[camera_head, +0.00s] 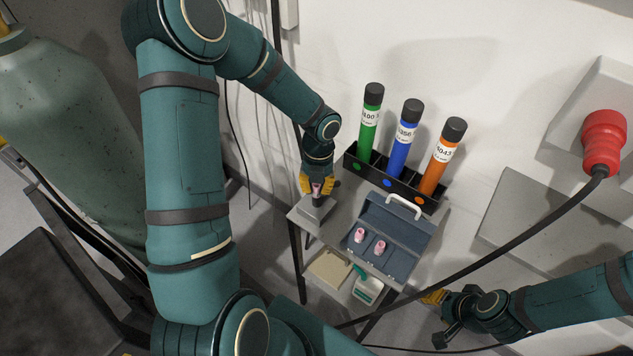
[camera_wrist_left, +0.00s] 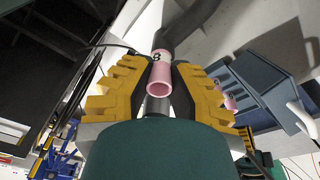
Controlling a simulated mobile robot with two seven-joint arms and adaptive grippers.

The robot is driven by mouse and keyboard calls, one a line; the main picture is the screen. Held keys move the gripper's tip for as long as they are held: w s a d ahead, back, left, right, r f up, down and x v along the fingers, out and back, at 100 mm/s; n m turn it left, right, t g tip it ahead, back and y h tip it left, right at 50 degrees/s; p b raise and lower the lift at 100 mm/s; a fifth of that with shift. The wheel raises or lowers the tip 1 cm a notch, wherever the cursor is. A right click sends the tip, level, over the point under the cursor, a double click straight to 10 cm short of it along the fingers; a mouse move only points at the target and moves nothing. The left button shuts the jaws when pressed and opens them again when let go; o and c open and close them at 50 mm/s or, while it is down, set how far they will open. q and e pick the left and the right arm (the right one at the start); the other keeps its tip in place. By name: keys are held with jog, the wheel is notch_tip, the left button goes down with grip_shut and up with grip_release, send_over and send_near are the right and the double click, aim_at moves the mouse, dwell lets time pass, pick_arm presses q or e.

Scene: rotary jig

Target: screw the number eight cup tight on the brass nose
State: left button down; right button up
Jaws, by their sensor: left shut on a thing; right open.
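The pink number eight cup (camera_wrist_left: 160,75) shows in the left wrist view, its open end toward the camera and a black 8 on its side. It also shows small in the head view (camera_head: 317,188). My left gripper (camera_head: 317,187) is shut on the cup, one dark pad at each side. A dark torch body (camera_wrist_left: 179,27) lies in line behind the cup; in the head view its stem stands above a grey block (camera_head: 313,211). The brass nose is hidden, so the cup's seating cannot be seen. My right gripper (camera_head: 435,298) is open, away at the lower right.
An open blue-grey case (camera_head: 396,232) beside the block holds two pink cups (camera_head: 359,235), (camera_head: 379,247). Behind it a black rack (camera_head: 407,191) holds green, blue and orange tubes. A thick black cable (camera_head: 500,245) crosses to a red plug (camera_head: 603,140). A gas cylinder (camera_head: 70,120) stands left.

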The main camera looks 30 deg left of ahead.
pick_arm(q)
jog(key=shift+m, duration=0.6)
jog(key=c, duration=0.9)
grip_release()
jog(key=shift+c, duration=0.2)
notch_tip(320, 180, up, 12)
jog(key=w, duration=0.1)
jog(key=shift+w, duration=0.3)
